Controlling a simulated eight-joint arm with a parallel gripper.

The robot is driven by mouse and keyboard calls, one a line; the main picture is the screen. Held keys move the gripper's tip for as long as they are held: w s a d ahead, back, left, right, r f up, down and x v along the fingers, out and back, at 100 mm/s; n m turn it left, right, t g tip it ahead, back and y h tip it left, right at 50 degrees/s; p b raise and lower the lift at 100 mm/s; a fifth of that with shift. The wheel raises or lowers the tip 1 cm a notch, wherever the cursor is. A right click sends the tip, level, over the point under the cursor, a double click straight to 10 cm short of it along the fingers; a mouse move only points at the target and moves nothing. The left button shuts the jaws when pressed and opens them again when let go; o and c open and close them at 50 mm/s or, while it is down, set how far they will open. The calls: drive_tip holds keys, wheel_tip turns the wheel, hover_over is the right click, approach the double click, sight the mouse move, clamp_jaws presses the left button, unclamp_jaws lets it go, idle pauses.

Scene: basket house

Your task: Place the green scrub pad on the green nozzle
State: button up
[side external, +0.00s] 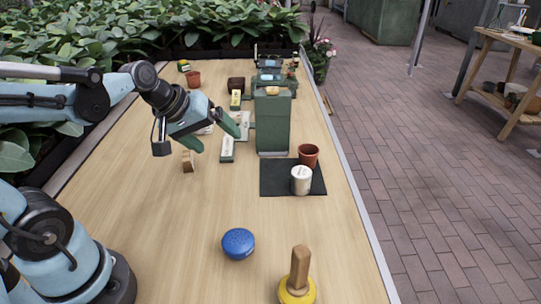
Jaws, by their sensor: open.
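My gripper (212,135) has two green fingers spread apart, with nothing visible between them. It hangs above the table left of a tall green box-like stand (273,125). I cannot clearly pick out a green scrub pad or a green nozzle. A small green-and-white flat piece (228,149) lies just below and right of the fingers. A small green-and-yellow item (183,66) stands at the far left end, too small to identify. A small tan piece (272,91) lies on the green stand.
A brown block (188,161) stands left under the gripper. A dark mat (280,180) carries a terracotta pot (308,155) and a white can (300,180). A wooden-handled yellow tool (298,275) stands at the front. The near-left wooden tabletop (160,220) is clear.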

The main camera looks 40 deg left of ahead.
drive_tip(key=shift+s+d+f+m+y, duration=0.15)
drive_tip(key=shift+s+d+m, duration=0.55)
drive_tip(key=shift+m, duration=0.75)
drive_tip(key=shift+s+d+m+y, duration=0.1)
drive_tip(key=shift+s+d+m, duration=0.6)
drive_tip(key=shift+m, duration=0.7)
drive_tip(key=shift+s+d+f+m+y, duration=0.15)
drive_tip(key=shift+s+d+m, duration=0.55)
drive_tip(key=shift+m, duration=0.75)
